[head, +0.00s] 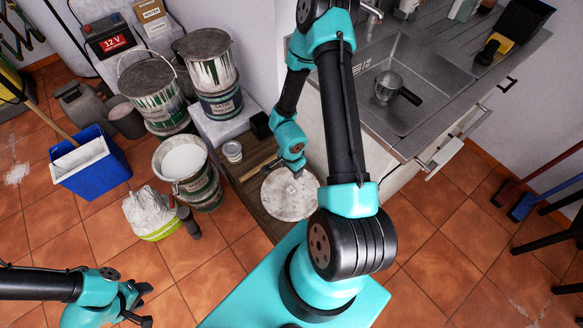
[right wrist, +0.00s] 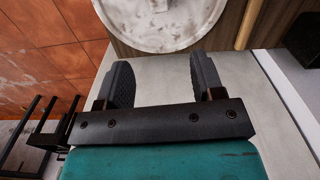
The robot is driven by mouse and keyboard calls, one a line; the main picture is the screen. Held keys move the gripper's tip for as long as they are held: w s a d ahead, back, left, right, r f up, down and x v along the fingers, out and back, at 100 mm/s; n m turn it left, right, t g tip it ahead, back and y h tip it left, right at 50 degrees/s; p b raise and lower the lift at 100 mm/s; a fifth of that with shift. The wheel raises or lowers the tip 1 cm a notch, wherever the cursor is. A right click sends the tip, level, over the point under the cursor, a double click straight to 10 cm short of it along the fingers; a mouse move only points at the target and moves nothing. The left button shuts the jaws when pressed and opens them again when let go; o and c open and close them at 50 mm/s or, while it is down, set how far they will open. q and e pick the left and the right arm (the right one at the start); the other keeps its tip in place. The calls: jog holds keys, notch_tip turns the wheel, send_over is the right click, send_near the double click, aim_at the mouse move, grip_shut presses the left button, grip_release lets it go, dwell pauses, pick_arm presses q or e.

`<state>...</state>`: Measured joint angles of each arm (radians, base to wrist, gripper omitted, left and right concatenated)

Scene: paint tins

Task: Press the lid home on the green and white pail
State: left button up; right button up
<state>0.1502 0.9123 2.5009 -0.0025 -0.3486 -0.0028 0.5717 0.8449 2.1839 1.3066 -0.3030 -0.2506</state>
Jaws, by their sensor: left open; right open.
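A metal pail with a green and white band (head: 198,186) stands on the floor left of the wooden bench, open, with white inside. A round, paint-smeared whitish lid (head: 288,200) lies flat on the bench, apart from the pail. In the right wrist view the lid (right wrist: 158,18) is just beyond the fingertips. My right gripper (head: 297,172) is over the lid's far edge, partly hidden in the head view; its fingers (right wrist: 160,75) are open with nothing between them. My left gripper (head: 138,304) is open and empty above the floor at lower left.
A lidded pail with green drips (head: 158,103) and another lidded pail (head: 208,72) stand behind. A blue bucket (head: 95,172), a white-and-lime tub (head: 150,214) and a small white pot (head: 232,151) are near. The sink (head: 425,75) is at right.

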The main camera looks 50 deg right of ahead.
dwell(0.5)
jog(key=a+r+n+y, duration=0.1)
jog(key=a+n+y, duration=0.1)
jog(key=a+n, duration=0.6)
jog(key=w+a+r+n+y, duration=0.1)
jog(key=a+n, duration=0.7)
jog(key=n, duration=0.1)
jog(key=shift+w+a+r+t+y, duration=0.25)
jog(key=shift+a+r+t+y, duration=0.05)
jog(key=shift+a+t+y, duration=0.1)
jog(key=shift+o, duration=0.4)
